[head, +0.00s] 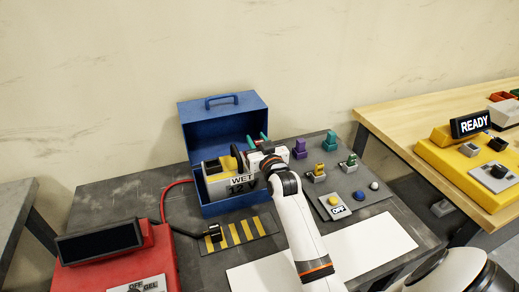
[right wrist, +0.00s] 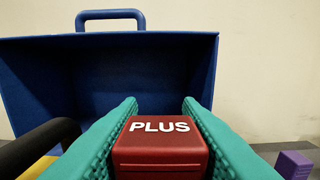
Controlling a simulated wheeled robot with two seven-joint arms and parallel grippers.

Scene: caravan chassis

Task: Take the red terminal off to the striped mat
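The red terminal (right wrist: 160,148), marked PLUS, sits between the teal fingers of my right gripper (right wrist: 160,102) in the right wrist view. The fingers lie along both its sides with no gap showing. In the head view my right gripper (head: 257,138) is over the right side of the battery (head: 222,187), which stands in the open blue box (head: 226,116). The gripper hides the terminal there, and I cannot tell whether it still touches the battery. The striped mat (head: 248,229) lies in front of the box, with a black clamp (head: 213,233) at its left end. My left gripper is out of view.
A red charger (head: 140,262) stands front left, its cables running toward the box and mat. A black handle (right wrist: 38,148) is close left of the gripper. Coloured blocks (head: 299,148) and a switch box (head: 334,206) stand right. A white sheet (head: 365,243) lies in front.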

